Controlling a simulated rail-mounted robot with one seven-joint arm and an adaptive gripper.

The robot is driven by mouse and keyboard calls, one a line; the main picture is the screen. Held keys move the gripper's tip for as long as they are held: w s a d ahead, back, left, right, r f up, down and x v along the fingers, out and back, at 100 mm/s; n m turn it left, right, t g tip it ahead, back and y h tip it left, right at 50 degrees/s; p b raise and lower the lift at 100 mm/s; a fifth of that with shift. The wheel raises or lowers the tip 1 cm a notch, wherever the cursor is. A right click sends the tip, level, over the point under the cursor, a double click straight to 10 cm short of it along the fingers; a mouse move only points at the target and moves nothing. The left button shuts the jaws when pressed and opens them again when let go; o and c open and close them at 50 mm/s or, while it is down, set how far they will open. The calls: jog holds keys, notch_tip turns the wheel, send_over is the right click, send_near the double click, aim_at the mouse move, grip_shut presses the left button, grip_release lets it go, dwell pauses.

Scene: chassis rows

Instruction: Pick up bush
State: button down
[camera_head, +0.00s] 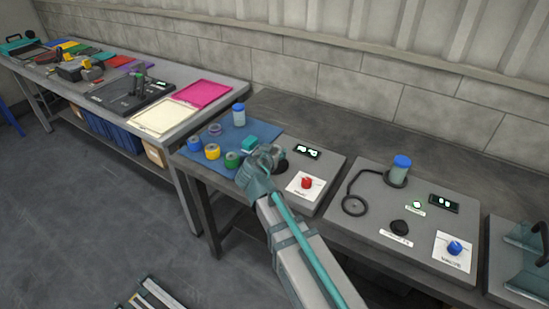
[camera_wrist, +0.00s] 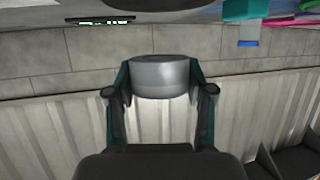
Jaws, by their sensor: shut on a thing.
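The bush (camera_wrist: 162,77), a plain grey metal cylinder, sits between the two fingers of my gripper (camera_wrist: 160,90) in the wrist view. The fingers touch it on both sides. In the head view my gripper (camera_head: 266,160) is over the right edge of the blue mat (camera_head: 228,127), next to a grey panel (camera_head: 331,167). The bush cannot be made out clearly there, as my gripper hides it. In the wrist view the wall fills the background behind the bush.
The blue mat holds several coloured rolls, a teal block (camera_head: 249,143) and a blue-capped jar (camera_head: 239,114). The panel has a red knob (camera_head: 307,183) and a small display (camera_head: 307,152). Another panel with a blue-capped jar (camera_head: 399,171) stands to the right.

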jog(key=s+r+b, duration=0.7)
jog(key=s+r, duration=0.1)
jog(key=s, duration=0.4)
jog(key=w+d+f+p, duration=0.2)
jog(key=w+d, duration=0.1)
jog(key=d, duration=0.4)
jog(key=w+d+f+m+h+p, duration=0.1)
jog(key=w+d+p, duration=0.15)
jog(key=d, duration=0.55)
jog(key=w+d+f+p, duration=0.1)
jog(key=w+d+f, duration=0.1)
jog(key=w+d, duration=0.35)
jog(key=shift+w+d+r+n+t+y+p, duration=0.15)
jog(key=shift+w+r+n+y, duration=0.2)
jog(key=shift+r+n+y, duration=0.25)
jog(key=shift+w+r+n+t+y+p, duration=0.15)
jog(key=shift+w+r+n+y, duration=0.3)
jog(key=shift+n+y, duration=0.3)
jog(key=shift+w+d+r+n+y+p, duration=0.15)
jog(key=shift+w+r+n+y, duration=0.15)
jog(key=shift+r+n+y, duration=0.35)
